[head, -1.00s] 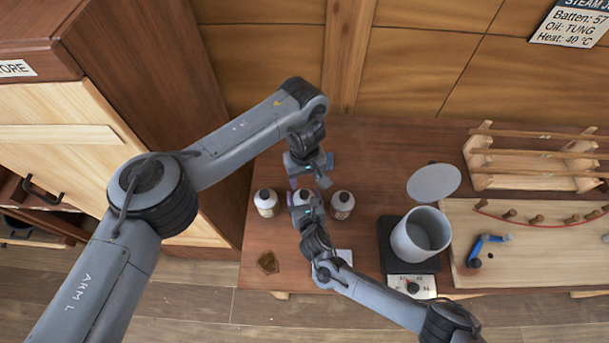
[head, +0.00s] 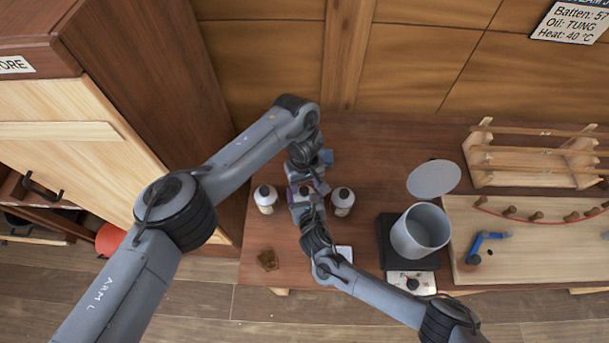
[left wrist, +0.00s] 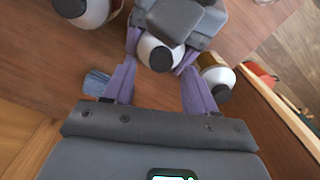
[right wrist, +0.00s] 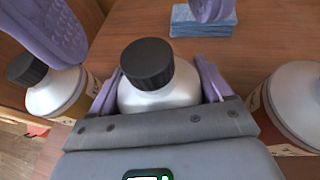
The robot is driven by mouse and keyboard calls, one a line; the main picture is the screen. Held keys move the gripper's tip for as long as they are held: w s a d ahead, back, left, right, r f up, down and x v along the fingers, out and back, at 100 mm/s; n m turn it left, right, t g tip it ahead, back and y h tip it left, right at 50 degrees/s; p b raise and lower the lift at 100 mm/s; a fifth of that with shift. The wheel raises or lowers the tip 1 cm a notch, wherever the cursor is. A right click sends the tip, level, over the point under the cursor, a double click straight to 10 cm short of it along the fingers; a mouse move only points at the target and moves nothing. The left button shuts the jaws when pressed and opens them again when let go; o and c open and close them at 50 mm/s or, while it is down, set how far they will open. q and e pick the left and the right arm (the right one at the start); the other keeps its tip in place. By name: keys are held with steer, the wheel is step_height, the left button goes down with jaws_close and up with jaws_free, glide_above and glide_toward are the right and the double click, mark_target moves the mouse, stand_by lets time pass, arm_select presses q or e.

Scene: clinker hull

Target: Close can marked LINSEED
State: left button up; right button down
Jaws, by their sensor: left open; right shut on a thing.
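A white-shouldered can with a black cap (right wrist: 147,62) stands upright in the middle of three alike; it also shows in the left wrist view (left wrist: 157,52). The cap sits on its neck; I cannot tell how tight. No label is readable, so I cannot tell which is LINSEED. My right gripper (right wrist: 158,98) is shut around this can's body. In the head view the grippers mostly hide the can.
Similar cans stand close by at left (head: 266,199) and right (head: 342,201). A brown piece (head: 268,260) lies near the front edge.

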arm_select(q)
steer(key=shift+f, duration=1.4)
steer(key=shift+c, duration=0.2)
jaws_close()
steer(key=m, duration=0.6)
steer(key=shift+d, duration=0.1)
steer(key=shift+o, duration=0.3)
jaws_free()
steer(key=shift+r, duration=2.25)
